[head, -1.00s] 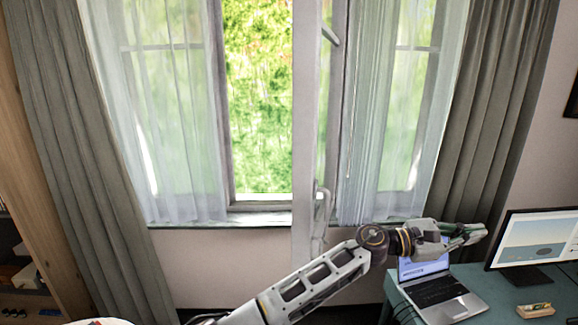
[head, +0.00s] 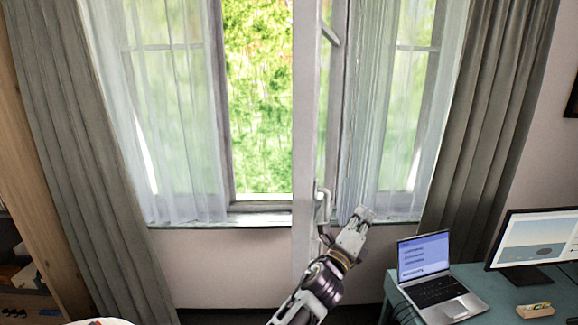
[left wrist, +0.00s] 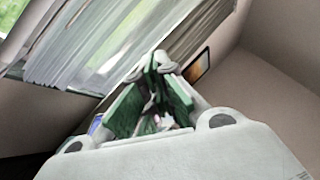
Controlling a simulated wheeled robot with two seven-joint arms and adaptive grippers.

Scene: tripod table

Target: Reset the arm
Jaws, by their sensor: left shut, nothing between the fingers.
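My left gripper (head: 364,214) is in the head view at the lower middle, in front of the window sill and the right sheer curtain. Its arm comes up from the bottom edge. In the left wrist view the gripper (left wrist: 158,60) shows its two green-padded fingers with their tips together. It is shut with nothing between the fingers. My right gripper is in neither view.
A teal desk (head: 395,296) at the lower right bears an open laptop (head: 436,292), a monitor (head: 540,245) and a small wooden block (head: 535,311). A window frame post (head: 305,130) stands beside my left arm. Part of a white round surface (head: 103,322) shows at the bottom left.

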